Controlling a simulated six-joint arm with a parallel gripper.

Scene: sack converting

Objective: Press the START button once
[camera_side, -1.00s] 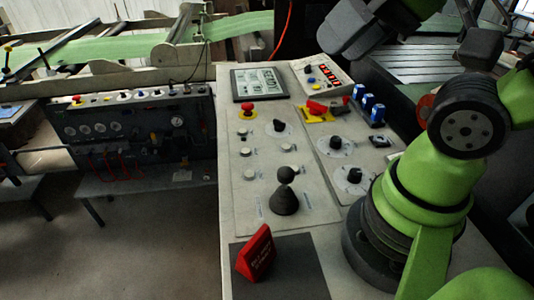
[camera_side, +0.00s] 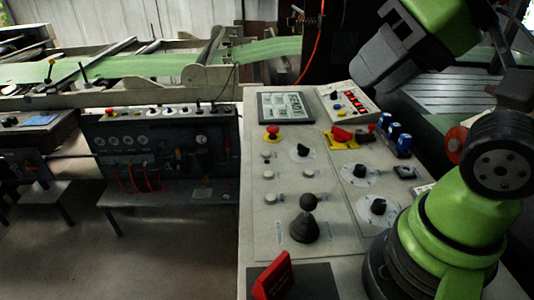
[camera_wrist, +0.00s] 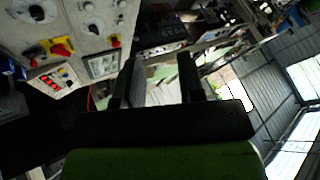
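The sloping control panel (camera_side: 262,222) stands in the middle of the side view. It carries several pale round push buttons, one of them (camera_side: 270,198) at the panel's left. No label reading START is legible, so I cannot tell which button it is. A small tilted box (camera_side: 355,104) at the panel's back right has red, blue and yellow buttons. My gripper (camera_side: 362,82) hangs above and behind that box, apart from the panel. In the wrist view its two dark fingers (camera_wrist: 159,60) stand apart with nothing between them.
A red mushroom button (camera_side: 272,133), a red switch on a yellow plate (camera_side: 344,138), blue switches (camera_side: 395,135), black knobs and a joystick (camera_side: 304,228) rise from the panel. A green conveyor web (camera_side: 120,66) runs behind.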

